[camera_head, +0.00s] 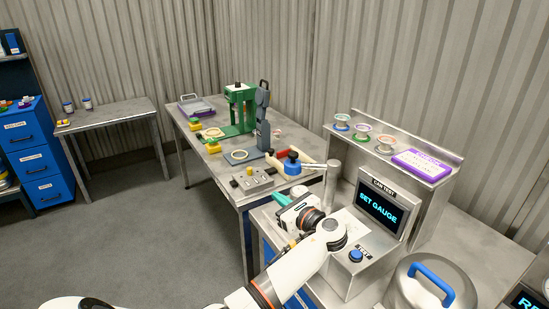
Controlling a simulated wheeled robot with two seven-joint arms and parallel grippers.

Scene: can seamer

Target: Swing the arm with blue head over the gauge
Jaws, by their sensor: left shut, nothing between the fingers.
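The swing arm's blue head (292,168) has a black knob on top and sits at the end of a thin metal bar. The bar runs right to an upright metal post (333,180) beside the test station. The head is out over the near right corner of the back table. My left gripper (285,205) is in front of and below the blue head, apart from it, shut and empty. A teal piece shows at its tip; I cannot tell what it is. I cannot make out the gauge; my gripper and wrist may hide it. My right gripper is not in view.
The test station's screen (380,208) reads SET GAUGE, with a blue button (356,255) below it. A lidded metal pot with a blue handle (432,275) stands at the right. A green press (240,105) and a control box (252,179) are on the back table.

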